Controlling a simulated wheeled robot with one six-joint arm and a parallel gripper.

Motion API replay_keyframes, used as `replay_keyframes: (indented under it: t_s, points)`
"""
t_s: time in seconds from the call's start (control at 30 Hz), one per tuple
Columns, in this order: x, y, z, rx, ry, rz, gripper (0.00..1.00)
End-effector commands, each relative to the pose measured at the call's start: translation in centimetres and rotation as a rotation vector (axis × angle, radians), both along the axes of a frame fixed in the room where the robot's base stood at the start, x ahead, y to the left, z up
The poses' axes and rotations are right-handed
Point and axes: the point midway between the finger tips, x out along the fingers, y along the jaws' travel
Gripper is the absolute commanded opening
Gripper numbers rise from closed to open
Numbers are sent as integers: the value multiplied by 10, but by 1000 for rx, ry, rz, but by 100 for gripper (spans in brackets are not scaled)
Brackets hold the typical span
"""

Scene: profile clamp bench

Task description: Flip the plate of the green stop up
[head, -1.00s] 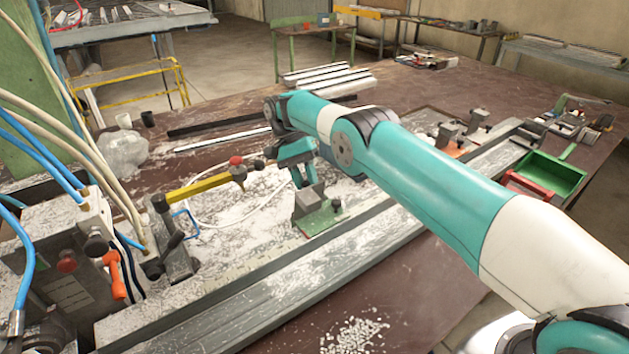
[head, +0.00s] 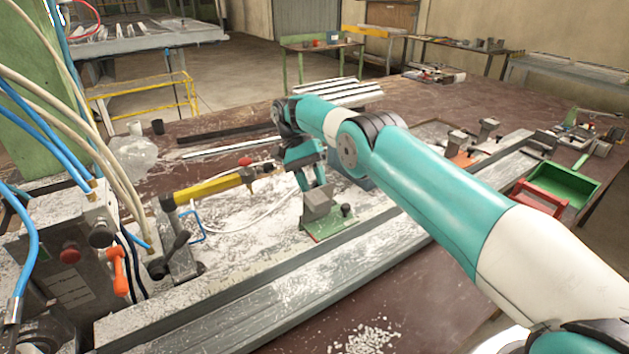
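The green stop (head: 330,222) sits on the bench beside the long metal rail, near the middle of the head view. It has a green base, a grey block-like plate (head: 317,203) and a small dark knob (head: 347,209) at its right. My gripper (head: 315,184) points down right at the top of the grey plate. Its fingers are small and partly merge with the plate, so I cannot tell whether they touch it or how far apart they are.
A yellow clamp arm (head: 207,189) with a red knob reaches toward my gripper from the left. The metal rail (head: 270,282) runs along the front. An orange stop (head: 462,158) and a green bin (head: 565,184) are at the right. White chips (head: 365,337) lie in front.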

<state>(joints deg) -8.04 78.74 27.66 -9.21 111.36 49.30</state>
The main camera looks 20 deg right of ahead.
Motion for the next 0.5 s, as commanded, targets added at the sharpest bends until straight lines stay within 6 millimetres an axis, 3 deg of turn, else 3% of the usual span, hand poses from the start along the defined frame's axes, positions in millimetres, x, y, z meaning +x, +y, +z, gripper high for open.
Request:
replay_keyframes:
  t_s: [0.03, 0.1, 0.5]
  points:
    - [-3, 3, -11, 0, 10, 5, 42]
    - [-2, 2, -11, 0, 10, 3, 50]
    - [-1, 0, -7, 0, 6, -1, 50]
